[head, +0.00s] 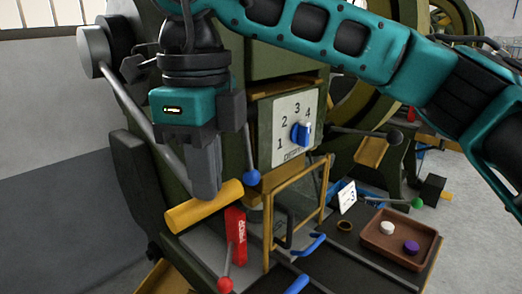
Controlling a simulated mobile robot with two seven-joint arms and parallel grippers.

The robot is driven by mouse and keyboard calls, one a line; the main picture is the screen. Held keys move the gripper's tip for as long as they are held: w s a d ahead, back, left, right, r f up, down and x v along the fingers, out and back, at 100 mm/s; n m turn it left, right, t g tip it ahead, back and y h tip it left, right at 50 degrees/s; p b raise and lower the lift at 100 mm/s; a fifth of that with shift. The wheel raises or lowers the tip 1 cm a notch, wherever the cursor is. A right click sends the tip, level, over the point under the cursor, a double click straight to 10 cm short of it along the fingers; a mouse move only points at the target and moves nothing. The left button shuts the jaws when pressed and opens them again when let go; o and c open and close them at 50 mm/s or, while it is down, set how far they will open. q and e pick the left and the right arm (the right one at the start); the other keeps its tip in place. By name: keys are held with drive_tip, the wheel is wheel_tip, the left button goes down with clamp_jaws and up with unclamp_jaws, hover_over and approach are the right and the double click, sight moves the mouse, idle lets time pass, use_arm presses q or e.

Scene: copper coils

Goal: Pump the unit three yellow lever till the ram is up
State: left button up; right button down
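A thick yellow bar (180,216), which looks like the grip of the yellow lever, lies slanted at the front left of the green press (258,65). My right gripper (206,190) points down at the bar, its fingers overlapping the bar's upper side. The fingers are seen nearly edge-on, so I cannot tell whether they are closed around it. A card marked 3 (347,197) stands to the right of the press. I cannot make out the ram or its height. My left gripper is not in view.
A numbered dial panel (281,134) with a blue knob is on the press. A yellow frame guard (296,206), a red block (235,235), and red-, blue- and green-knobbed levers are close by. A brown tray (379,258) holds a white and a purple piece.

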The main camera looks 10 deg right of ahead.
sight(199, 202)
drive_tip(key=shift+a+f, duration=0.1)
drive_tip(key=shift+f, duration=0.05)
drive_tip(key=f, duration=0.1)
drive_tip(key=f+b, duration=0.1)
drive_tip(key=f, duration=0.1)
drive_tip(key=w+a+f+b, duration=0.1)
drive_tip(key=shift+w+a+f, duration=0.1)
drive_tip(key=shift+f, duration=0.05)
drive_tip(key=shift+w+a+f+b, duration=0.1)
drive_tip(key=shift+w+f+b, duration=0.05)
drive_tip(key=shift+f+b, duration=0.25)
drive_tip(key=shift+f, duration=0.2)
drive_tip(key=w+f, duration=0.1)
drive_tip(key=a+f+b, duration=0.1)
drive_tip(key=f, duration=0.1)
drive_tip(key=w+f, duration=0.1)
drive_tip(key=shift+w+a+f+b, duration=0.3)
drive_tip(key=shift+a+f+b, duration=0.05)
